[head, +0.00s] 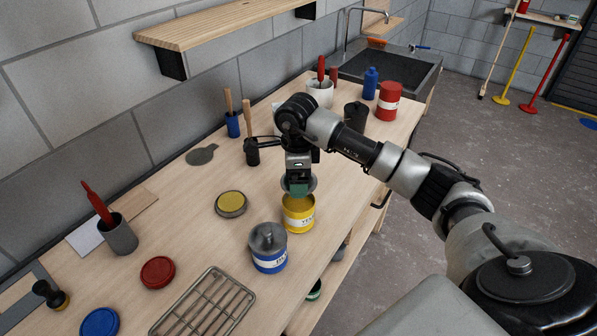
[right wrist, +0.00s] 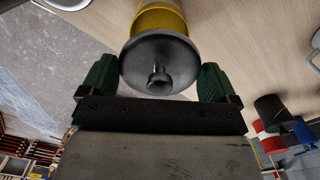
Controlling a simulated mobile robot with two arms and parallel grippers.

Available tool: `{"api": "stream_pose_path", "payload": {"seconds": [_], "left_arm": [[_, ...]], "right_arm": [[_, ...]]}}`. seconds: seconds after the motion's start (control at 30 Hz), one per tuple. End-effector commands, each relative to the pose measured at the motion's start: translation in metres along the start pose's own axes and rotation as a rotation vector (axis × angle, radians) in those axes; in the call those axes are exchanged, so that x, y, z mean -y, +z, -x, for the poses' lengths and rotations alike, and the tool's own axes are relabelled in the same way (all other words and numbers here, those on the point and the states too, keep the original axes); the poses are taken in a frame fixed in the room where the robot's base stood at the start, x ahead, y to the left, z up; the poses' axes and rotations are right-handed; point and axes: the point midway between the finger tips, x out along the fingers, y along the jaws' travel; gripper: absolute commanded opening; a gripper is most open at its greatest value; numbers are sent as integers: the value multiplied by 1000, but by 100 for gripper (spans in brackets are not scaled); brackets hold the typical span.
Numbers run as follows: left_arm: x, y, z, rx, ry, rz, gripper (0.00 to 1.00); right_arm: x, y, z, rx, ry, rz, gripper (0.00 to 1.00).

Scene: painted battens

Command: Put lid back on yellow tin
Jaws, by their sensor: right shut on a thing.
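The yellow tin (head: 299,220) stands upright on the workbench, with yellow showing at its top. It also shows at the top of the right wrist view (right wrist: 158,18). My right gripper (head: 298,188) comes down over the tin, shut on a round grey lid. The lid (right wrist: 160,62) has a knob and sits between the green fingertips (right wrist: 158,78) in the right wrist view. In the head view the lid appears just above the tin's mouth, partly hidden by the gripper; I cannot tell the exact gap. My left gripper is not in view.
A blue tin (head: 269,260) with a grey knobbed lid stands close in front. A yellow-topped disc (head: 230,203) lies left of the yellow tin. A red disc (head: 158,272), blue disc (head: 99,323) and wire rack (head: 203,305) lie nearer. A black can (head: 355,115) and red tin (head: 389,100) stand behind.

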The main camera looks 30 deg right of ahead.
Motion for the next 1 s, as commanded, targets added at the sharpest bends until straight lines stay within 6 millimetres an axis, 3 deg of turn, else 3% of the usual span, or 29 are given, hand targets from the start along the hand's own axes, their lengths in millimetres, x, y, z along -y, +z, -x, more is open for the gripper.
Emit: {"api": "stream_pose_path", "payload": {"seconds": [0.5, 1.0], "left_arm": [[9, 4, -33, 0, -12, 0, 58], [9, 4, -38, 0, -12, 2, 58]], "right_arm": [[0, 0, -50, 0, -1, 0, 64], [0, 0, -56, 1, 0, 0, 64]]}}
